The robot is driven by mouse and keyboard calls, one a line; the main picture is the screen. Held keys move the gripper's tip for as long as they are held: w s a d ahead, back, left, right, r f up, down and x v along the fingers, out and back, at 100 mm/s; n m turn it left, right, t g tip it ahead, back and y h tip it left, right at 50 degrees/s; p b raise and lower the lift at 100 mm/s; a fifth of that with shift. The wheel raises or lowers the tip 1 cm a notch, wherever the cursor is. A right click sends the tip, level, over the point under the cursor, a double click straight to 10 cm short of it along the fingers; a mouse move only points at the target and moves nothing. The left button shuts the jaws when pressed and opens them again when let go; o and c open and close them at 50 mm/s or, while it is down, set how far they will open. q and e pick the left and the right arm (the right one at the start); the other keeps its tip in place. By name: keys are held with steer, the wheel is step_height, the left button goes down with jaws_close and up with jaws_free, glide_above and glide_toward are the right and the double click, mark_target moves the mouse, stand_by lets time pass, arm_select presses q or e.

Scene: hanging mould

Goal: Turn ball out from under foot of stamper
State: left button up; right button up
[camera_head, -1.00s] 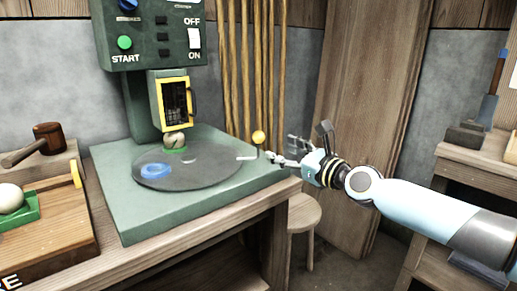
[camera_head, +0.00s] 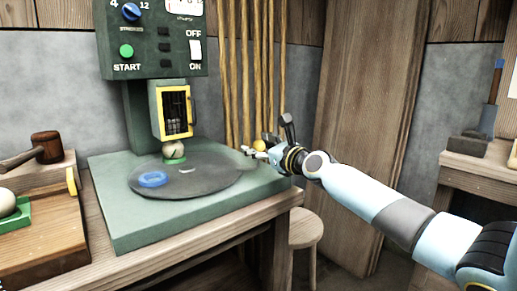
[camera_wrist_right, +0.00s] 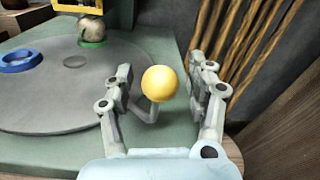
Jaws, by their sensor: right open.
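The stamper is a green machine with a control panel (camera_head: 155,45) and a yellow-framed stamping head (camera_head: 174,112). A pale ball (camera_head: 174,149) sits on a green ring directly under the head; it also shows in the right wrist view (camera_wrist_right: 91,32). The ring rests on a round grey turntable (camera_head: 210,180). A yellow ball knob (camera_head: 258,145) stands at the turntable's right side. My right gripper (camera_head: 268,146) is open at the knob. In the right wrist view the knob (camera_wrist_right: 160,83) appears between its two fingers, without clear contact. My left gripper is out of view.
An empty blue ring (camera_head: 152,180) lies at the turntable's front left. A mallet (camera_head: 45,147) and a ball in a green holder (camera_head: 8,205) stand at the left. Ropes or poles (camera_head: 250,75) hang behind the knob. A stool (camera_head: 304,230) stands below right.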

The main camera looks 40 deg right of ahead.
steer(key=shift+c, duration=0.2)
jaws_close()
